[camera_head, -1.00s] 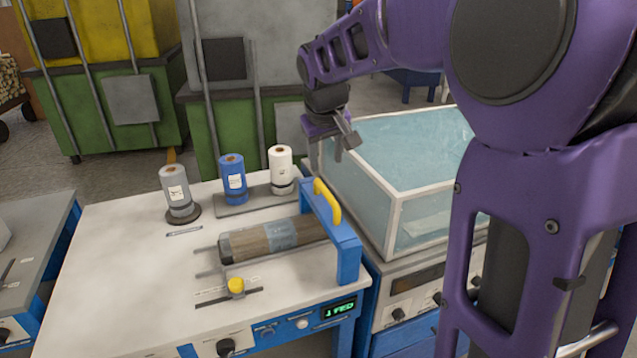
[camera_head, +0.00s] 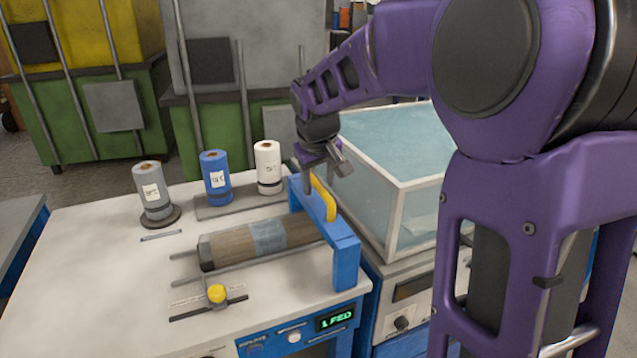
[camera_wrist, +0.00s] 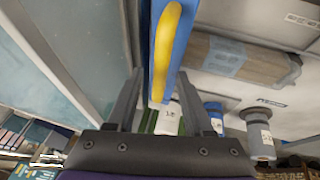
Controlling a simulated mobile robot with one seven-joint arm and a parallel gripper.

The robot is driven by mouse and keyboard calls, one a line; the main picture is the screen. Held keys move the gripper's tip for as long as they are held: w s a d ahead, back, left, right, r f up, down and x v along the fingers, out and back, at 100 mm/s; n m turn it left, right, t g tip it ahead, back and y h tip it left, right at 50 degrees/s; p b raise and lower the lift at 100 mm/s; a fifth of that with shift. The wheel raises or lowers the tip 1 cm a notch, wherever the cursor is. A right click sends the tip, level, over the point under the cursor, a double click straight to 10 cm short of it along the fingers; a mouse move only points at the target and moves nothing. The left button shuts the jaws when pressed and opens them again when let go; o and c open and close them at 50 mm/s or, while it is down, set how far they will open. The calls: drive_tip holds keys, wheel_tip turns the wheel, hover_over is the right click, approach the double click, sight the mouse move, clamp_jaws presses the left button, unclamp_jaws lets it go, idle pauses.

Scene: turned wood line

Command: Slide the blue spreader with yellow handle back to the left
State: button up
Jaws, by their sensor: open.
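The blue spreader (camera_head: 346,262) with its yellow handle (camera_head: 323,198) stands at the right end of the white-topped machine, across the right end of a wooden billet (camera_head: 225,246). The billet has a pale blue band (camera_head: 268,237) around its middle. My gripper (camera_head: 322,182) is open, just behind and above the far end of the handle. In the wrist view my gripper's two fingers (camera_wrist: 160,95) stand apart, and the yellow handle (camera_wrist: 166,50) and blue spreader (camera_wrist: 182,42) show ahead between their tips. I cannot tell whether a finger touches the spreader.
A glass-sided tank (camera_head: 420,190) stands close on the right. Grey (camera_head: 152,190), blue (camera_head: 215,178) and white (camera_head: 268,167) rolls stand behind the billet. A yellow knob (camera_head: 217,293) sits on a slot in front. The worktop (camera_head: 90,270) is clear at left.

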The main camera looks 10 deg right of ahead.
clamp_jaws()
idle(1.4)
